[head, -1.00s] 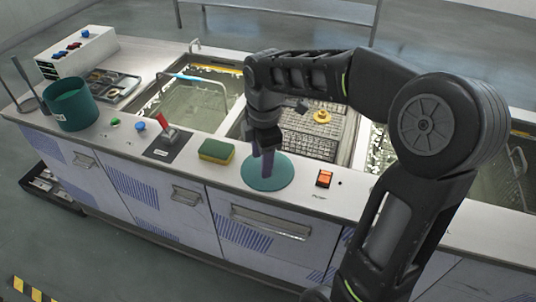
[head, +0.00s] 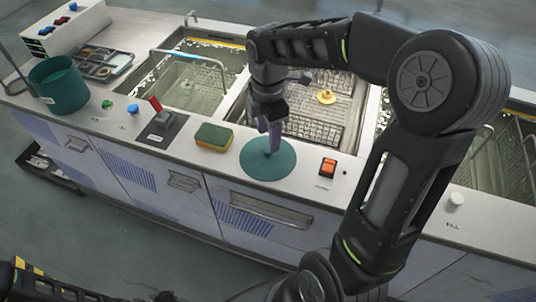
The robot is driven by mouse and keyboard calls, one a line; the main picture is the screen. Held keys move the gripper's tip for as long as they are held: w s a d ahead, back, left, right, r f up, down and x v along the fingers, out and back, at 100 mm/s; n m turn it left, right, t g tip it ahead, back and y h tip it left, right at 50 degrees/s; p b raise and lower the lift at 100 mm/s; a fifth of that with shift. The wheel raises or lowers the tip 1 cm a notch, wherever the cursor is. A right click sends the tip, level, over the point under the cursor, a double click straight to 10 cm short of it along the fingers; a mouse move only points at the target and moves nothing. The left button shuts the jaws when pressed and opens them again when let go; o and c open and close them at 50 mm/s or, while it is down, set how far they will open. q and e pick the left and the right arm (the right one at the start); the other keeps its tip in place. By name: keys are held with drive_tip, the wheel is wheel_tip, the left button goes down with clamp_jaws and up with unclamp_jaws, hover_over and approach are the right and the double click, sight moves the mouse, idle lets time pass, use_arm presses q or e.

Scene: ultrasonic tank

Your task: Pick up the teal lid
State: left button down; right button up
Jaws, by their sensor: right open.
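The teal lid (head: 256,169) is a flat round disc lying on the front ledge of the counter in the head view. It lies between the sponge and the orange switch. My right gripper (head: 270,147) points down over the lid, its fingers at the middle of the disc. It is open; whether it touches the lid I cannot tell. The fingers hide the lid's centre and any knob there. My left gripper is not in view.
A green and yellow sponge (head: 214,137) lies just left of the lid, and an orange switch (head: 328,167) to its right. A red lever (head: 155,104) and a teal pot (head: 57,88) stand further left. Sunken tanks with baskets (head: 320,122) lie behind.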

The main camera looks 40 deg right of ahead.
sight(268, 153)
drive_tip(key=shift+w+f+p, duration=0.1)
drive_tip(key=shift+f+p, duration=0.35)
drive_tip(key=shift+f, duration=2.15)
clamp_jaws()
